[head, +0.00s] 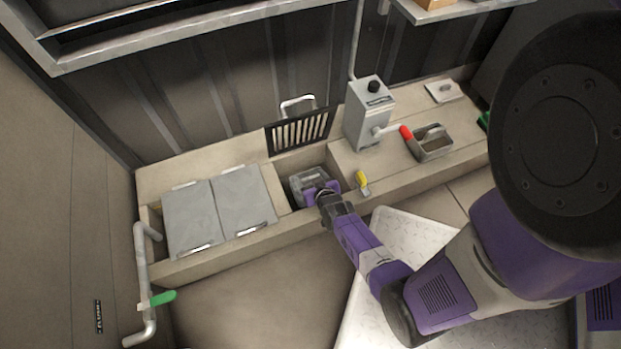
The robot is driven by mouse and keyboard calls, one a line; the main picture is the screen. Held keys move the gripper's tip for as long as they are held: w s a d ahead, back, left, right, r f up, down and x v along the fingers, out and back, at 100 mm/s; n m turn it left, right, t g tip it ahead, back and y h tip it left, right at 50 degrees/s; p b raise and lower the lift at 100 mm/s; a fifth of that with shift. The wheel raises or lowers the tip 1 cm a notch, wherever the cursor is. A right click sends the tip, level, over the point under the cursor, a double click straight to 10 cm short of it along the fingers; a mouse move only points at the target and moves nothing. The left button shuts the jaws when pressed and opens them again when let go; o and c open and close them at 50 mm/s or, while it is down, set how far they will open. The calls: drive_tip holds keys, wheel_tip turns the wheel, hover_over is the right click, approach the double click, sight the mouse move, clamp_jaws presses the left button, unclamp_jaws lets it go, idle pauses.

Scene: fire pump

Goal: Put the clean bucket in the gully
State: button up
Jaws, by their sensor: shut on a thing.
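The grey bucket (301,184) is in the open section of the gully (293,159), between the grey cover plates and the pump side. My gripper (322,190) is at the bucket's right front side and is shut on it. The gripper hides part of the bucket. I cannot tell whether the bucket touches the gully floor or hangs just above it.
Two grey cover plates (218,211) lie to the left. A dark slotted grate (300,131) leans upright behind the opening. A grey box with a red-tipped lever (368,112), a yellow handle (361,182) and a small tray (432,144) are to the right. A green-handled pipe (145,285) stands at left.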

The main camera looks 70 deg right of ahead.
drive_tip(key=o, duration=1.9)
drive_tip(key=shift+f, duration=0.1)
